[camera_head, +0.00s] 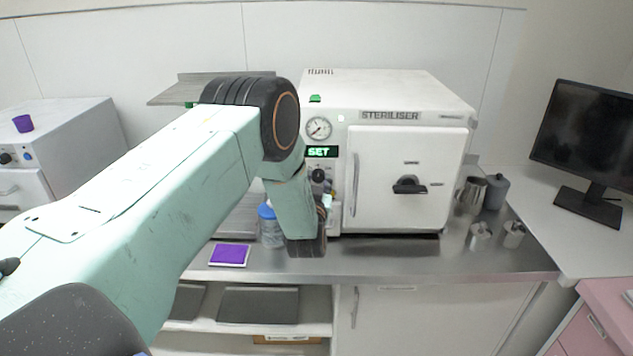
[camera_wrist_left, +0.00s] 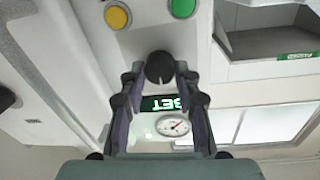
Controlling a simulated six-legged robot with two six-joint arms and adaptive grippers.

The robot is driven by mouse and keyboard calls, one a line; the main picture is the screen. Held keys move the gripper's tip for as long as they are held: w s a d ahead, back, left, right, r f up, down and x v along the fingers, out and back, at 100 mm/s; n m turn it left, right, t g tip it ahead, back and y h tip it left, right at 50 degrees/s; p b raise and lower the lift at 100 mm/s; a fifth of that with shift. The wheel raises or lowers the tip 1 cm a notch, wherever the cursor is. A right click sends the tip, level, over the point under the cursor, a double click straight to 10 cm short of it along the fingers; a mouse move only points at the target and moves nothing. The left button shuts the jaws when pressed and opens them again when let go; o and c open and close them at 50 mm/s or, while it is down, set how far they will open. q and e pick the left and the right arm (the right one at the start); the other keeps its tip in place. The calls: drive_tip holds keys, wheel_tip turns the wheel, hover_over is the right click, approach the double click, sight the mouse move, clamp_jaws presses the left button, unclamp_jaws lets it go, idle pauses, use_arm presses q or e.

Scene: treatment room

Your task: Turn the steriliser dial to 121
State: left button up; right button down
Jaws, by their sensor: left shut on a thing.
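The steriliser (camera_head: 450,108) is a white box on the steel counter, with its door shut. Its front panel has a round gauge (camera_head: 318,128), a green-lit display (camera_head: 322,152) reading "SET" and a dark dial (camera_head: 318,174) below. The wrist view is upside down; there the dial (camera_wrist_left: 159,67) sits between the fingertips of my left gripper (camera_wrist_left: 159,76), which is shut on it. The display (camera_wrist_left: 163,103) and gauge (camera_wrist_left: 173,126) also show there. In the head view my left arm hides most of that gripper. The dial's scale is too small to read. My right gripper is out of view.
A yellow button (camera_wrist_left: 117,16) and a green button (camera_wrist_left: 182,7) are near the dial. A blue-lidded jar (camera_head: 271,228) stands left of the steriliser, with a purple pad (camera_head: 229,255) in front. Metal canisters (camera_head: 471,192) and a monitor (camera_head: 592,133) are to the right.

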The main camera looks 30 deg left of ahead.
use_arm(q)
clamp_jaws()
drive_tip(key=shift+f+n+b, duration=0.1)
drive_tip(key=shift+n+b, duration=0.4)
drive_tip(key=shift+b, duration=0.05)
drive_tip(key=n+b, duration=0.3)
drive_tip(key=n, duration=0.1)
drive_tip(key=shift+f+b, duration=0.15)
drive_tip(key=shift+b, duration=0.15)
drive_tip(key=n+b, duration=0.4)
drive_tip(key=n, duration=0.1)
drive_tip(key=shift+y, duration=0.4)
drive_tip(key=shift+n, duration=0.3)
drive_tip(key=o, duration=0.9)
unclamp_jaws()
drive_tip(key=shift+w, duration=0.1)
drive_tip(key=shift+o, duration=0.2)
